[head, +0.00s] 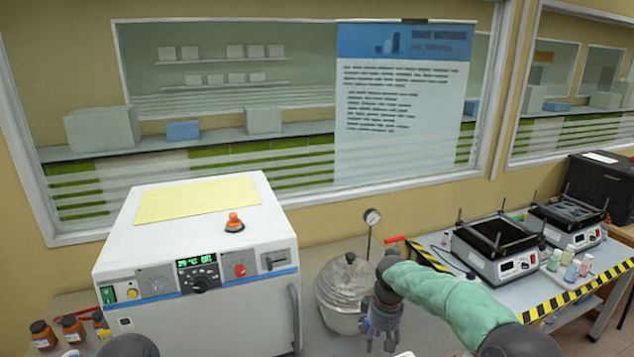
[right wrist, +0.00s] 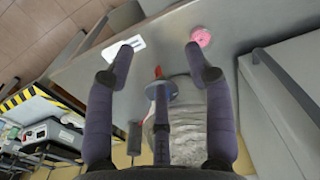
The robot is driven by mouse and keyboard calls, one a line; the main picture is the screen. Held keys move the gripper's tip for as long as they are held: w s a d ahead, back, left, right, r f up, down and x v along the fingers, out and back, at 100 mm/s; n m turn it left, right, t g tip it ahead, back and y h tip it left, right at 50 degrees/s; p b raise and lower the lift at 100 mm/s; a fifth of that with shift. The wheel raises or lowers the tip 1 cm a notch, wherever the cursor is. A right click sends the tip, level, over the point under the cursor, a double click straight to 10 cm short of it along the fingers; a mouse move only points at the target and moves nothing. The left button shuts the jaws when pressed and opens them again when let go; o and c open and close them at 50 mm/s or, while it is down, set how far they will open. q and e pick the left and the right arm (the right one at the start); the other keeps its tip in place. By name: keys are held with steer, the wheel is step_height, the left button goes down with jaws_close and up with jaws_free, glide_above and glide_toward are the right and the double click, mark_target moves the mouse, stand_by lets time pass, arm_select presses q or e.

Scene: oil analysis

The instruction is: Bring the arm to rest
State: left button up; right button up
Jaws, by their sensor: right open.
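My right arm, in a green sleeve, reaches in from the lower right in the head view. My right gripper (head: 380,338) hangs with its fingers down, just right of a foil-covered round vessel (head: 345,290). In the right wrist view the fingers of the right gripper (right wrist: 155,62) are spread apart and nothing is held between them. The grey vessel (right wrist: 178,125) shows beyond and between the fingers there. Whether gripper and vessel touch is not clear. My left gripper is not seen.
A white oven-like box (head: 200,255) stands left, with brown bottles (head: 72,328) beside it. A gauge (head: 372,217) rises behind the vessel. Right, a table with striped edges (head: 565,302) bears two hotplate devices (head: 495,250) and small bottles (head: 570,270). A pink round item (right wrist: 201,36) lies on the bench.

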steer(key=s+a+f+m+y+b, duration=0.15)
steer(key=s+f, duration=0.35)
steer(key=f, duration=0.6)
steer(key=s+a+f+m+y+b, duration=0.1)
steer(key=s+a+f, duration=0.3)
steer(key=f, duration=0.8)
arm_select(q)
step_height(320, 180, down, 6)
steer(key=b, duration=0.3)
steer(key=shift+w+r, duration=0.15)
arm_select(e)
steer(key=s+f+m, duration=0.1)
steer(key=s+f, duration=0.3)
steer(key=s, duration=0.3)
steer(key=s+f+m, duration=0.2)
steer(key=s+f, duration=0.2)
steer(key=s, duration=0.3)
steer(key=s+a+f+m+y, duration=0.1)
steer(key=s+f+m, duration=0.1)
steer(key=s+f, duration=0.2)
steer(key=s, duration=0.3)
steer(key=shift+s, duration=0.4)
steer(key=shift+a, duration=0.1)
